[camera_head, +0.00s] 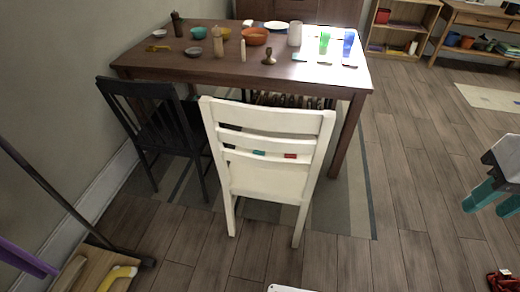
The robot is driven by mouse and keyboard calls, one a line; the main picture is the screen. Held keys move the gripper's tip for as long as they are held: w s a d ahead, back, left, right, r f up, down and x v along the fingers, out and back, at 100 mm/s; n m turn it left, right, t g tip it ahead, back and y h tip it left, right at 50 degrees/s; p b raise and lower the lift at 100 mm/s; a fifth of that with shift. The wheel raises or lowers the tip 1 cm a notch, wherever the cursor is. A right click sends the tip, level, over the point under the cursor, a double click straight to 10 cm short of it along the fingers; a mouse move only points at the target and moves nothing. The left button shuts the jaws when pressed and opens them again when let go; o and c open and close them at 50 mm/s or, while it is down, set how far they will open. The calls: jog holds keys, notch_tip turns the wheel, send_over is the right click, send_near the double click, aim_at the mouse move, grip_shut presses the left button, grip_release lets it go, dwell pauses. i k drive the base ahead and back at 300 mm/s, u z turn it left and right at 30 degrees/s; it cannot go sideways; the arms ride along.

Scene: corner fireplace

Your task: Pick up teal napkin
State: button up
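My gripper (492,204) is at the right edge, above the floor and far from the table. Its two teal fingers are apart, with nothing seen between them.
On the table stand a green glass (324,42), a blue glass (348,43), a white cylinder (294,34), an orange bowl (254,37) and bottles. A black chair (155,125) and the white chair block the table's front. The floor right of the table is open.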

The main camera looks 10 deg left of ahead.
aim_at(257, 152)
jog(key=z, duration=0.05)
jog(key=k, duration=0.5)
jog(key=u, duration=0.9)
jog(key=i, duration=0.75)
jog(key=z, duration=1.3)
